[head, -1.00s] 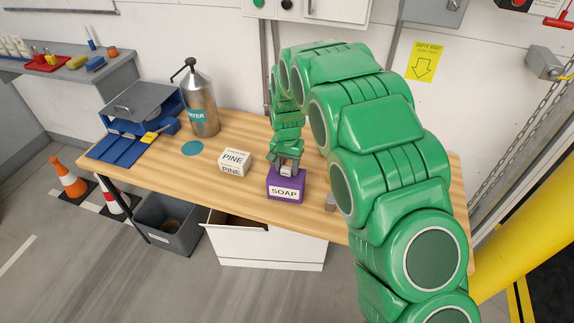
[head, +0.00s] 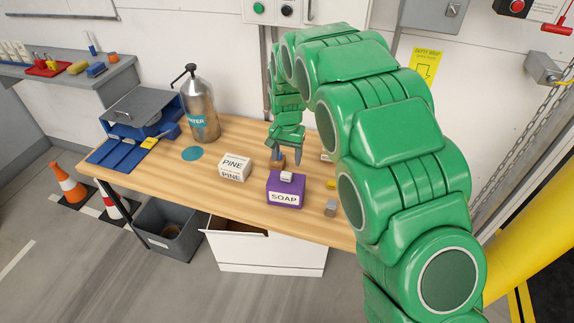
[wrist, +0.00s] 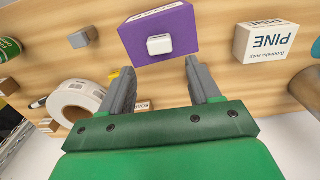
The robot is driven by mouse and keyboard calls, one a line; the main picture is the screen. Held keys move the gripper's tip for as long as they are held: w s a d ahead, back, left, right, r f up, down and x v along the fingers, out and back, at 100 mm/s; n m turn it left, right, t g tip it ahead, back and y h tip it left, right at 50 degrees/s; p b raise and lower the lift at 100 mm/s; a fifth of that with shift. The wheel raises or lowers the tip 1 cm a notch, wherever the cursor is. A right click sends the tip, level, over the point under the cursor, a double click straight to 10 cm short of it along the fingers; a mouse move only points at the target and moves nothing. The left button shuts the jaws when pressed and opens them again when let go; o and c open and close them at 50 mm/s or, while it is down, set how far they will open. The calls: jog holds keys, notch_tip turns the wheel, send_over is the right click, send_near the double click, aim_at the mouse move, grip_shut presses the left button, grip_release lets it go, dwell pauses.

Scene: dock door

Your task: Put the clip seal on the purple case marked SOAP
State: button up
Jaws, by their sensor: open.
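The purple case marked SOAP (head: 285,193) stands upright on the wooden bench. The small white-grey clip seal (head: 286,177) sits on top of it. The wrist view also shows the seal (wrist: 159,44) on the purple case (wrist: 178,25), with no finger touching it. My gripper (head: 287,160) is open and empty, just behind the case and clear of the seal. In the wrist view its two fingertips (wrist: 160,70) are spread apart, with bench surface between them.
A white PINE case (head: 235,167) stands left of the purple case. A grey block (head: 331,208) lies to the right. The wrist view shows a label roll (wrist: 76,103). The steel water bottle (head: 200,104) and blue bin (head: 140,115) stand farther left.

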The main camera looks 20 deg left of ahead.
aim_at(287, 172)
notch_tip(287, 172, up, 5)
jog(key=shift+r, duration=0.1)
jog(key=s+d+r, duration=0.4)
jog(key=s+d, duration=0.1)
jog(key=d, duration=0.3)
jog(key=s+d+r, duration=0.4)
jog(key=d, duration=0.4)
jog(key=s+d+r, duration=0.4)
jog(key=s+d, duration=0.1)
jog(key=d, duration=0.3)
jog(key=s+d+g, duration=0.1)
jog(key=s+d, duration=0.5)
jog(key=s, duration=0.6)
jog(key=s+d, duration=0.6)
jog(key=s, duration=0.7)
jog(key=shift+s+g, duration=0.3)
jog(key=shift+g, duration=0.1)
